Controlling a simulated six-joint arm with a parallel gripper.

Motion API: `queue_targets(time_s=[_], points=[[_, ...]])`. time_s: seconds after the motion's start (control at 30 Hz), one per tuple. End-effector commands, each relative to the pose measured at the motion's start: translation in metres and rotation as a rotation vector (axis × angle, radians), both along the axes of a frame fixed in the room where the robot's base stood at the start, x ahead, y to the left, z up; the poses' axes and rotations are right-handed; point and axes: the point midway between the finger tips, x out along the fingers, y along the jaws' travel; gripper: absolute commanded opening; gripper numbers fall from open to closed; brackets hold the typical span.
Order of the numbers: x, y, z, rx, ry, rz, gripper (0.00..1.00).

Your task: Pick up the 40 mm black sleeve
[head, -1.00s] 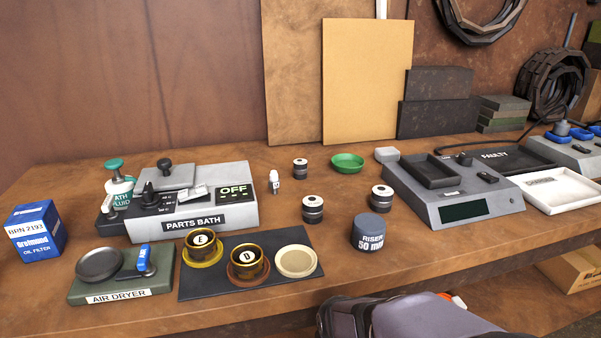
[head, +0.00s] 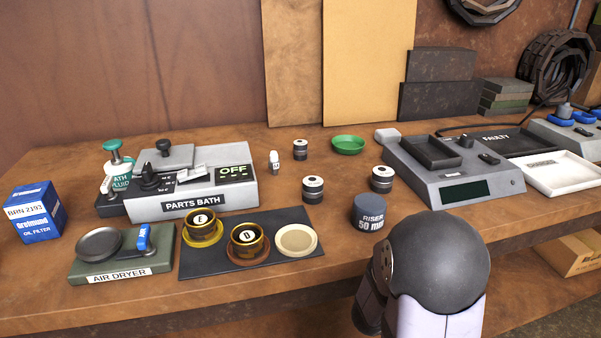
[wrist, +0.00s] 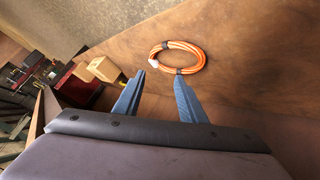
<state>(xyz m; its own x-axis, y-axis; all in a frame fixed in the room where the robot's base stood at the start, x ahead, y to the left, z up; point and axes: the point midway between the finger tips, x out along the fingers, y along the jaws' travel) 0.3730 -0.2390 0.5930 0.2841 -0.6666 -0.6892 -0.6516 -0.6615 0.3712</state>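Three small black sleeves with pale tops stand upright on the bench in the head view: one at the back (head: 300,149), one in front of it (head: 312,190) and one to the right (head: 381,179). Their size marks are too small to read, so I cannot tell which is the 40 mm one. My gripper (wrist: 158,76) shows in the wrist view with its two blue fingers apart and nothing between them. No sleeve is in that view. In the head view only my arm's dark joint shows, at lower right; the gripper is out of sight there.
A dark riser marked 50 mm (head: 369,212) stands near my arm. The parts bath (head: 190,205), air dryer (head: 122,267), dark mat (head: 215,268), green dish (head: 348,144) and grey device (head: 455,190) surround the sleeves. The wrist view shows an orange cable coil (wrist: 190,47) beyond the fingers.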

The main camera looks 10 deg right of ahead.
Motion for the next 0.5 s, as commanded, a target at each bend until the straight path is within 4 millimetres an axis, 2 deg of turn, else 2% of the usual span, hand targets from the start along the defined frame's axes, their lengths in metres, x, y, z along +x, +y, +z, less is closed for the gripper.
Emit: queue_targets(time_s=[0.03,0.07,0.17,0.23,0.27,0.3,0.37,0.4,0.5], points=[[-0.018,-0.024,0.020,-0.072,0.030,-0.066,0.37],[-0.029,-0.037,0.030,-0.116,0.046,-0.104,0.37],[-0.063,-0.076,0.079,-0.279,0.084,-0.231,0.37],[-0.086,-0.100,0.128,-0.403,0.082,-0.321,0.37],[-0.095,-0.108,0.151,-0.459,0.073,-0.358,0.37],[-0.105,-0.118,0.183,-0.532,0.054,-0.405,0.37],[-0.120,-0.128,0.231,-0.640,0.017,-0.469,0.37],[-0.129,-0.133,0.262,-0.709,-0.014,-0.507,0.37],[-0.139,-0.138,0.325,-0.839,-0.089,-0.559,0.37]])
